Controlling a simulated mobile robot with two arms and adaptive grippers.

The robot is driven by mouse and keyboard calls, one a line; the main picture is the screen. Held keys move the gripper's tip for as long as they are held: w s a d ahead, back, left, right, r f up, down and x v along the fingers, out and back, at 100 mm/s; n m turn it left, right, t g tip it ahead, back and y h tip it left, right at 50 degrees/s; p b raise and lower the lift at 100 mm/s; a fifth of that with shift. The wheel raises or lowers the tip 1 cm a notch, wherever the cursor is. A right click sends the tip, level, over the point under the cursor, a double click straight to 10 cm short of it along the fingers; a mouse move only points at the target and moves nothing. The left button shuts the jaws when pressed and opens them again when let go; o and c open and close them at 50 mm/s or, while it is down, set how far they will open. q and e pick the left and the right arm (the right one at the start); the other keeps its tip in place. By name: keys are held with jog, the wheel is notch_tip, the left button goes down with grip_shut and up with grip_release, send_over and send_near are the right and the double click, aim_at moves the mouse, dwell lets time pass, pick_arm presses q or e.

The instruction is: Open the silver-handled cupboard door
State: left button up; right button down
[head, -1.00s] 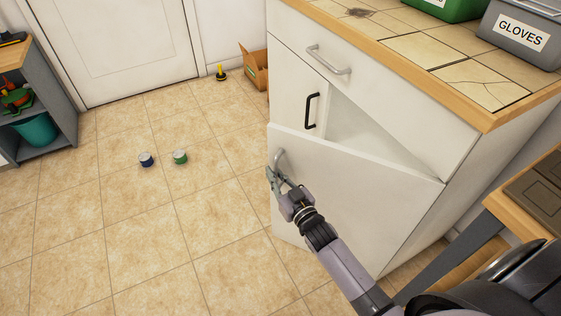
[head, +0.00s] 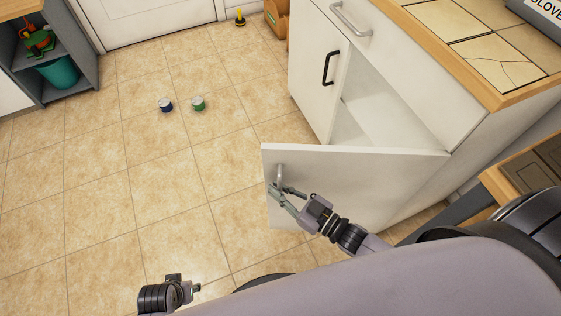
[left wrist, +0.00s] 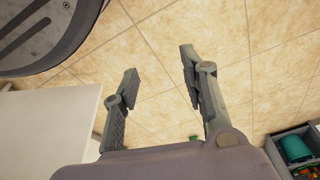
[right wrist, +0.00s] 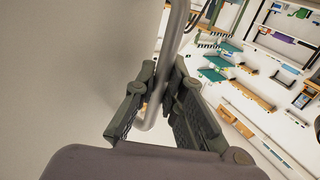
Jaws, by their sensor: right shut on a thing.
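The white cupboard door (head: 345,175) stands swung wide open, with the cupboard's inside (head: 385,105) showing behind it. Its silver handle (head: 279,173) is on the door's outer face near the free edge; it also shows in the right wrist view (right wrist: 175,50). My right gripper (head: 279,190) is at the handle, with its fingers on both sides of the bar, shut on it. My left gripper (left wrist: 158,60) is open and empty above the tiled floor.
The neighbouring door with a black handle (head: 328,68) is closed. A drawer with a silver handle (head: 350,18) is above. A blue can (head: 166,105) and a green can (head: 198,103) stand on the floor. A grey shelf (head: 85,75) is at left. Floor left of the door is clear.

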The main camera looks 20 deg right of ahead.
pick_arm(q)
jog(key=s+f+p, duration=0.2)
jog(key=s+f, duration=0.2)
jog(key=f, duration=0.4)
jog(key=shift+s+a+g, duration=0.3)
jog(key=shift+s+a, duration=0.05)
jog(key=shift+s, duration=0.05)
pick_arm(e)
jog(key=s+a+n+g+y, duration=0.1)
jog(key=s+n+g+y, duration=0.1)
jog(key=s, duration=1)
jog(key=shift+s+y, duration=0.3)
jog(key=shift+s, duration=0.05)
jog(key=shift+a+r, duration=0.1)
jog(key=c, duration=1.9)
grip_release()
jog(key=shift+c, duration=0.2)
pick_arm(q)
jog(key=shift+r, duration=0.1)
pick_arm(e)
jog(key=shift+s, duration=0.1)
jog(key=v, duration=1.2)
jog(key=shift+r, duration=0.1)
